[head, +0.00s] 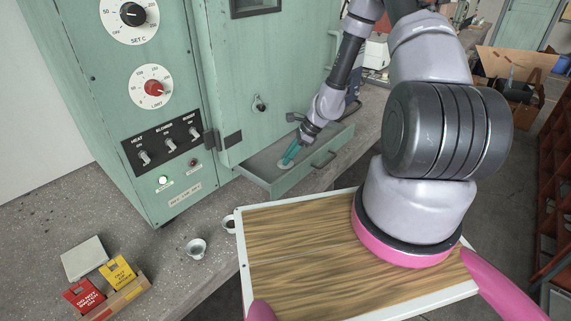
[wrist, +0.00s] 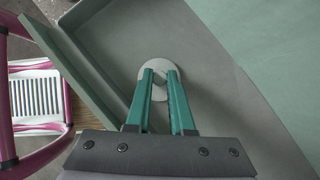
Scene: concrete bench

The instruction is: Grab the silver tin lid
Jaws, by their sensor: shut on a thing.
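The silver tin lid (wrist: 157,70) is a round, pale grey disc with a raised middle. It shows in the wrist view beyond and between the teal fingertips, over the drawer floor. In the head view the lid (head: 284,164) shows as a small light spot at the fingertips inside the open drawer. My gripper (head: 289,157) reaches down into the drawer, its teal fingers shut on the lid's raised middle. The fingers also show in the wrist view (wrist: 159,77) and hide part of the lid. I cannot tell whether the lid is touching the drawer floor.
The green drawer (head: 300,172) stands open below the oven door (head: 255,80); its walls surround my gripper. Small metal cups (head: 196,248) stand on the bench. A box of red and yellow cards (head: 118,272) sits at lower left.

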